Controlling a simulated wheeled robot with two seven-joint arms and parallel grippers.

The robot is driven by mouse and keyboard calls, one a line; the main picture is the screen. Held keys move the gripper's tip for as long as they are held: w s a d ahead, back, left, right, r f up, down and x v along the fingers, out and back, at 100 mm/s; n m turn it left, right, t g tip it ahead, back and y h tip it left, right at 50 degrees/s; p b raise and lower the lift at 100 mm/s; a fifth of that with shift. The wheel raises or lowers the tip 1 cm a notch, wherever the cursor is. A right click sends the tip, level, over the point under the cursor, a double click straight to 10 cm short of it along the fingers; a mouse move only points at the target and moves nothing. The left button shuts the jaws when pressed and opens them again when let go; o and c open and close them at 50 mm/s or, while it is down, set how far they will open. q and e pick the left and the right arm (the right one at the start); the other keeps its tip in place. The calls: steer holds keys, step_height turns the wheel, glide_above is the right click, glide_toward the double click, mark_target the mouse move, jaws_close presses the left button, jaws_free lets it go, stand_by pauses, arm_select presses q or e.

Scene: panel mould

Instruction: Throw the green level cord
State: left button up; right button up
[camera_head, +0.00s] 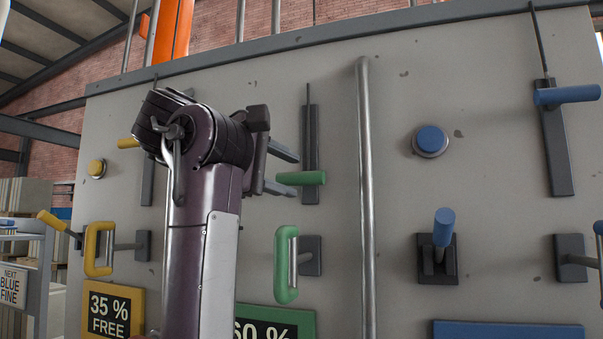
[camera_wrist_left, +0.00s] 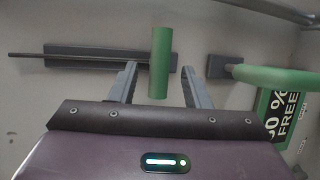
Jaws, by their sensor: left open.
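A green handle (camera_head: 302,178) sticks out from a dark upright plate (camera_head: 311,135) with a thin rod or cord rising from its top; I take it for the green level cord. In the left wrist view the same handle (camera_wrist_left: 161,55) stands between my finger tips. My left gripper (camera_head: 286,171) is open, with one finger on each side of the handle. The wrist view shows a gap between the handle and each finger (camera_wrist_left: 159,72), so I see no grip on it. How deep the handle sits between the fingers is hard to tell. My right gripper is not in view.
A green loop handle (camera_head: 286,265) hangs just below, also in the wrist view (camera_wrist_left: 275,78). A grey vertical pipe (camera_head: 365,200) stands right of the green handle. Blue controls (camera_head: 444,228) are farther right, yellow ones (camera_head: 99,249) at left. A green sign (camera_head: 275,322) is below.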

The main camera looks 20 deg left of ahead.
mark_target(297, 175)
arm_select(q)
steer(key=p+x, duration=0.1)
steer(key=x, duration=0.2)
steer(key=shift+w+d+r+p, duration=0.1)
steer(key=shift+w+d+p, duration=0.05)
steer(key=shift+d+p, duration=0.15)
steer(key=shift+w+f, duration=0.25)
steer(key=shift+w, duration=0.1)
jaws_close()
steer(key=shift+r, duration=0.1)
